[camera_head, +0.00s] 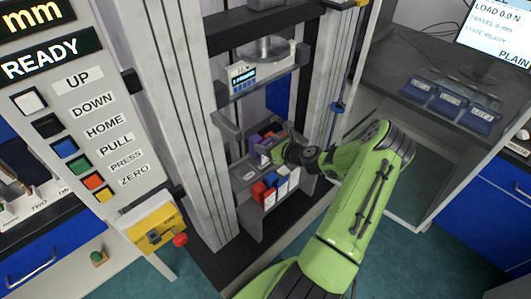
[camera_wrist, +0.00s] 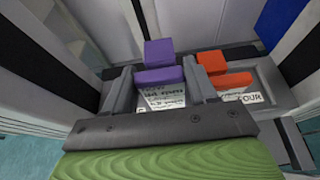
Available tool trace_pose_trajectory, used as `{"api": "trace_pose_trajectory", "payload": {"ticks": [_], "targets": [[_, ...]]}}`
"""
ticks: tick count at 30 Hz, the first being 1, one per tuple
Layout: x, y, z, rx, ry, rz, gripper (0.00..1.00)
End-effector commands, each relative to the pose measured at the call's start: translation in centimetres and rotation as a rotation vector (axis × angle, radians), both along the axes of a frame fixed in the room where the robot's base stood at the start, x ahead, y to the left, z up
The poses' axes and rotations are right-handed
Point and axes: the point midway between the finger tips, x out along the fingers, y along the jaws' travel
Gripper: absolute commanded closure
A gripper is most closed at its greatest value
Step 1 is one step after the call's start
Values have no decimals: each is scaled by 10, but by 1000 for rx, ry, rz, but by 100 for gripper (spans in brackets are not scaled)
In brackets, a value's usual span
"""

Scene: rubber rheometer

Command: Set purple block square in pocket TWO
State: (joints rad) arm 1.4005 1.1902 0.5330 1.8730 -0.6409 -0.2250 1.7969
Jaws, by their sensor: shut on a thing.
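The purple block (camera_wrist: 160,75) sits between the two fingers of my gripper (camera_wrist: 160,88) in the wrist view, and the fingers are shut on it. A taller purple part (camera_wrist: 158,52) rises just behind it; I cannot tell whether the two are one piece. In the head view the purple block (camera_head: 262,146) is small, at the tip of my gripper (camera_head: 274,153), inside the testing frame. A white label under the block is partly hidden and too blurred to read. A label TWO (camera_head: 39,208) shows on the left bench; the pocket itself is not clear.
Orange blocks (camera_wrist: 211,62) stand close right of the gripper, by a label ending in "OUR". Red, blue and white pieces (camera_head: 269,188) are on the frame's front below. Grey columns (camera_head: 200,130) flank the space. A button panel (camera_head: 80,110) is at left, blue trays (camera_head: 449,104) at right.

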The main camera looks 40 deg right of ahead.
Motion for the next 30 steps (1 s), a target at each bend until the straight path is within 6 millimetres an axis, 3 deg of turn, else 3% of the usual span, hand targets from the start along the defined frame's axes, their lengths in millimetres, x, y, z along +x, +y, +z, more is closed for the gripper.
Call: {"api": "trace_pose_trajectory", "payload": {"ticks": [1, 4, 14, 15, 16, 26, 30], "targets": [[0, 0, -13, 3, 0, 0, 95], [0, 0, -27, 2, 0, -1, 95], [0, 0, -29, 0, 0, 1, 95], [0, 0, -29, 0, 1, 0, 37], [0, 0, -29, 0, 1, 0, 32], [-1, 0, -23, -1, 1, 0, 32], [-27, -2, -13, 2, 4, -4, 32]]}}
